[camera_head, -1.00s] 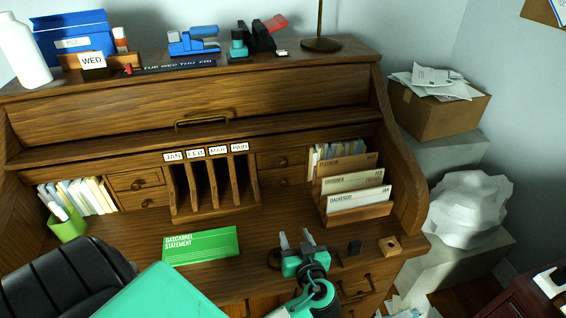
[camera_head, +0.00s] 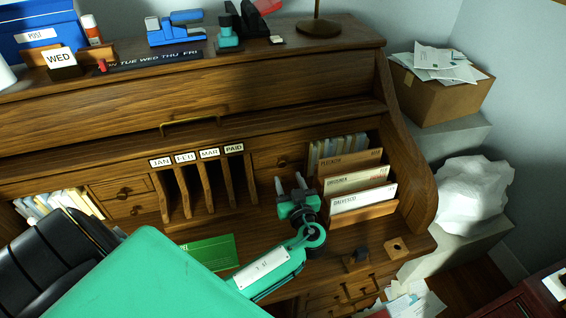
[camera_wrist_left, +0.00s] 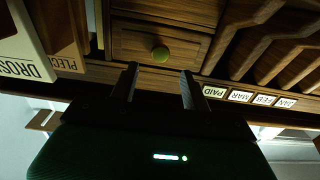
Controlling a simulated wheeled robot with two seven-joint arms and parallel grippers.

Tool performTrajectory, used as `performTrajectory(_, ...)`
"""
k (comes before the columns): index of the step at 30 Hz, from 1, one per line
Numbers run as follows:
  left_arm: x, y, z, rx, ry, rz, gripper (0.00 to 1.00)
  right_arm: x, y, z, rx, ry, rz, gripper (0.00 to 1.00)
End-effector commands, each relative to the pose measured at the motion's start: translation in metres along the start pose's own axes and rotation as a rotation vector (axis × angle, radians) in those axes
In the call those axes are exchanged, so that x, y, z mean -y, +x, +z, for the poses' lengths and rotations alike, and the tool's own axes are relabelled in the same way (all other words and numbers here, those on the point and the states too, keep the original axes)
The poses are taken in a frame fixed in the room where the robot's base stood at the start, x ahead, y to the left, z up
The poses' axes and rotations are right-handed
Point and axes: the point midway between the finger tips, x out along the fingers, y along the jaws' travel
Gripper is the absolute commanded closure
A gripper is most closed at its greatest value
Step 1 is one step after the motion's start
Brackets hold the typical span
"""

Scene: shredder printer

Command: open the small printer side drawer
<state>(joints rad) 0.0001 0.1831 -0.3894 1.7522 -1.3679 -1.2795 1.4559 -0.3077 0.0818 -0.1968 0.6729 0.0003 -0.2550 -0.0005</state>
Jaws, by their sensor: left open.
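A small wooden drawer (camera_head: 270,163) with a round knob sits in the desk's upper shelf, between the slot marked PAID and the letter rack; it looks closed. In the left wrist view a small drawer front (camera_wrist_left: 185,47) with a greenish round knob (camera_wrist_left: 160,53) faces my fingers. My left gripper (camera_head: 290,183) is open and empty, in front of these small drawers and apart from the knob. Its two fingers (camera_wrist_left: 160,80) point toward the drawer, with the knob between them in that view. The lower small drawer is hidden behind my gripper in the head view. My right gripper is not in view.
A rack of letters (camera_head: 362,212) stands close right of my left gripper. Labelled upright dividers (camera_head: 205,190) stand to its left. A green statement card (camera_head: 210,252) lies on the desktop below, partly covered by my arm. A wooden block with a hole (camera_head: 396,247) sits at the desk's right edge.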

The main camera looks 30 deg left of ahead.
Motion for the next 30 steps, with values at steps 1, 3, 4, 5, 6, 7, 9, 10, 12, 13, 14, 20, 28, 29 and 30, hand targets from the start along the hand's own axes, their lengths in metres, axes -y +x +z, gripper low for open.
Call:
performTrajectory(1, 0.000, 0.013, -0.005, -0.003, 0.003, -0.001, 0.53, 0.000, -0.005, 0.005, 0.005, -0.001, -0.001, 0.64)
performTrajectory(3, 0.000, 0.026, -0.004, -0.002, 0.003, -0.001, 0.53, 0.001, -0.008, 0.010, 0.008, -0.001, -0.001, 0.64)
performTrajectory(4, 0.000, 0.031, -0.004, -0.002, 0.002, -0.002, 0.53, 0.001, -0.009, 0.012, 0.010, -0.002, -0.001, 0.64)
performTrajectory(5, 0.001, 0.036, -0.004, -0.002, 0.002, -0.002, 0.53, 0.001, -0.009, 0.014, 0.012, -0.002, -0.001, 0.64)
performTrajectory(6, 0.001, 0.042, -0.003, -0.002, 0.003, -0.002, 0.53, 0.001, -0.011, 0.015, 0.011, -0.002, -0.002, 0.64)
performTrajectory(7, 0.000, 0.045, -0.003, -0.001, 0.003, -0.001, 0.53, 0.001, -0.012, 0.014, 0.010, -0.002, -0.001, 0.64)
performTrajectory(9, 0.000, 0.053, -0.002, 0.000, 0.001, 0.000, 0.53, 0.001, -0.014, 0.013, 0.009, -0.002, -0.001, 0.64)
performTrajectory(10, 0.000, 0.056, -0.002, 0.000, 0.001, 0.000, 0.53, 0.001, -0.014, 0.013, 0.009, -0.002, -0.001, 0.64)
performTrajectory(12, 0.000, 0.060, -0.001, 0.000, 0.002, 0.000, 0.53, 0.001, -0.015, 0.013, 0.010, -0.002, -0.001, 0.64)
performTrajectory(13, 0.000, 0.061, -0.001, 0.000, 0.002, 0.000, 0.53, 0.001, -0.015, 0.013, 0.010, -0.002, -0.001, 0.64)
performTrajectory(14, 0.000, 0.062, 0.000, 0.001, 0.001, 0.000, 0.53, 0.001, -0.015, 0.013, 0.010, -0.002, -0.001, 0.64)
performTrajectory(20, 0.000, 0.063, 0.001, 0.001, 0.001, 0.000, 0.53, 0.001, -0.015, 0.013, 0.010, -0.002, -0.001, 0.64)
performTrajectory(28, 0.000, 0.063, 0.000, 0.001, 0.000, 0.000, 0.90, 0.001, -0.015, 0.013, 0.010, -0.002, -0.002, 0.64)
performTrajectory(29, 0.000, 0.063, 0.000, 0.001, 0.000, 0.000, 0.96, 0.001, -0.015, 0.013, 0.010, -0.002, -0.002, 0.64)
performTrajectory(30, 0.000, 0.063, 0.000, 0.001, 0.000, 0.000, 1.00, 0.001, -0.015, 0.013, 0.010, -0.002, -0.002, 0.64)
